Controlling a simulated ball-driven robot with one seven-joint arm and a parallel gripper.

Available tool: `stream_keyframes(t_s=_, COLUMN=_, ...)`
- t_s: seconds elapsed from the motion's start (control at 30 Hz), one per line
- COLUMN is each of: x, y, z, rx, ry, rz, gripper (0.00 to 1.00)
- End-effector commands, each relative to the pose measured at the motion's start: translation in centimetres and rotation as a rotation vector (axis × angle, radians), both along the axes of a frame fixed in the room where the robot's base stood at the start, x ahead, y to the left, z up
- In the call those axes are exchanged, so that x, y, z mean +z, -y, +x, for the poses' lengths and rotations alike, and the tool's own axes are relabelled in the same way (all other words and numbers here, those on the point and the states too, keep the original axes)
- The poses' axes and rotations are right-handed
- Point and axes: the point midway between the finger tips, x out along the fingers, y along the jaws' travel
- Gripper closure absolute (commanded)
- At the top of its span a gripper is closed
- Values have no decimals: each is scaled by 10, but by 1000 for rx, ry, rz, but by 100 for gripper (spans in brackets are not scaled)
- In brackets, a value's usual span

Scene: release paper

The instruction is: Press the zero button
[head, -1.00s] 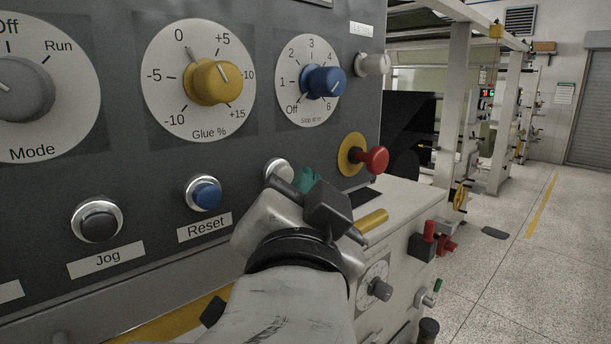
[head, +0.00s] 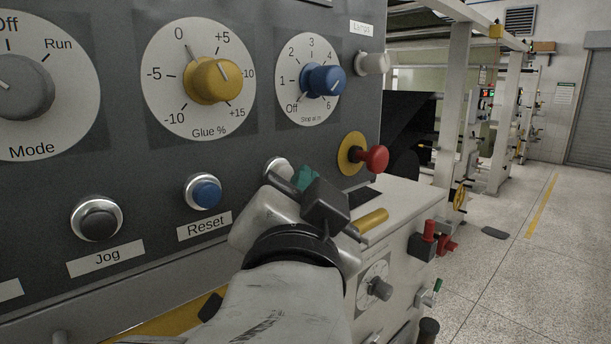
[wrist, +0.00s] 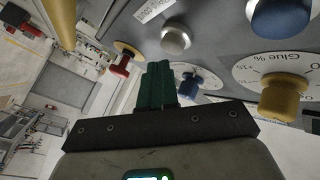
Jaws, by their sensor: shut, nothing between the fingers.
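A chrome-ringed button (head: 277,167), right of Reset on the dark panel, is partly hidden behind my gripper in the head view. Its light grey cap (wrist: 176,40) shows in the wrist view with a white label beside it; I cannot read "zero" on it. My gripper (head: 307,178) has green fingers, shut and empty, close to this button. In the wrist view the shut fingertips (wrist: 159,66) point towards the panel just below the button. They look apart from it there; the head view does not show whether they touch.
The blue Reset button (head: 206,193) and dark Jog button (head: 98,224) are to the left. Above are the yellow Glue knob (head: 213,80) and blue knob (head: 325,80). A red mushroom button (head: 376,158) protrudes at right. A white ledge (head: 408,205) lies below.

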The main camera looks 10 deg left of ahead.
Motion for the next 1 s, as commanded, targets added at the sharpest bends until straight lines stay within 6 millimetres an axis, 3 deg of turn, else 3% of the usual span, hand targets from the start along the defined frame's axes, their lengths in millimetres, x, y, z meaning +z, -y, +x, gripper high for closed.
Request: stream_keyframes(t_s=1.0, x=0, y=-8, z=7, rx=-1, ry=1, rz=0, gripper=100)
